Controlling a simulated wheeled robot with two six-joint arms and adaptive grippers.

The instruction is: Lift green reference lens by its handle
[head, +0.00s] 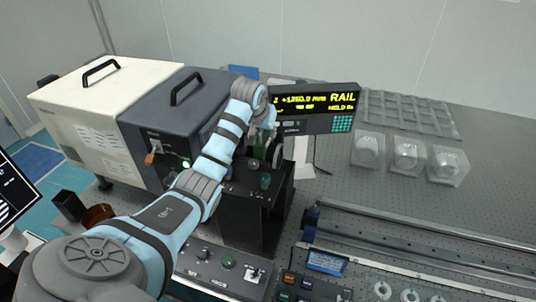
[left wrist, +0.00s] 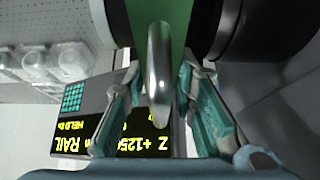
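The green reference lens (head: 261,152) stands at the dark box beside the display in the head view, partly hidden by my left gripper (head: 264,136). In the left wrist view its green body (left wrist: 190,22) is at the top, beside a black round part. A shiny metal handle (left wrist: 159,70) comes down from it. My left gripper (left wrist: 158,105) has its two teal-padded fingers on either side of the handle, with a gap visible on both sides. Whether a pad touches the handle farther in cannot be made out. My right gripper is not in view.
A RAIL display (head: 318,108) stands close to the right of my left gripper. A dark grey case (head: 172,115) and a white case (head: 100,100) stand to the left. Several clear boxes (head: 407,157) and long rails (head: 420,237) are on the perforated table at the right.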

